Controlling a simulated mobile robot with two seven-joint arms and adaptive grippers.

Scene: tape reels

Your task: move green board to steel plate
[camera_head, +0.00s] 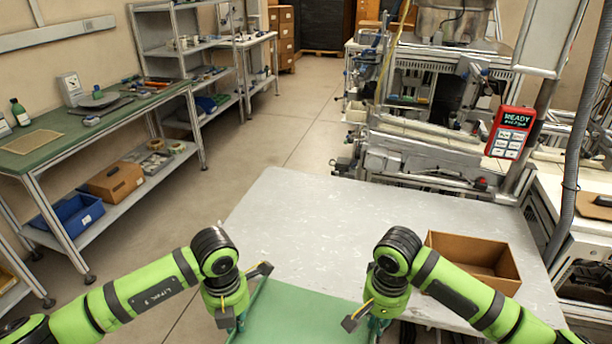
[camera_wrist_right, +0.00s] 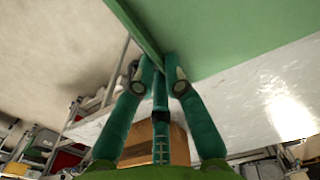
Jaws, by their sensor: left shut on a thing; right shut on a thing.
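The green board (camera_head: 300,312) is a flat sheet at the bottom middle of the head view, overlapping the near part of the steel plate (camera_head: 300,215), a pale grey tabletop. My left gripper (camera_head: 240,318) is shut on the board's left edge. My right gripper (camera_head: 378,322) is shut on its right edge. In the right wrist view the fingers (camera_wrist_right: 160,80) close on the rim of the board (camera_wrist_right: 230,35), and the shiny plate (camera_wrist_right: 255,110) shows beyond it. The board's near edge is cut off by the frame. I cannot tell whether the board touches the plate.
An open cardboard box (camera_head: 475,262) stands on the plate's right side, close to my right arm. A machine with a red display panel (camera_head: 511,132) stands behind. A green-topped workbench (camera_head: 85,125) is at left, with clear floor (camera_head: 250,130) between.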

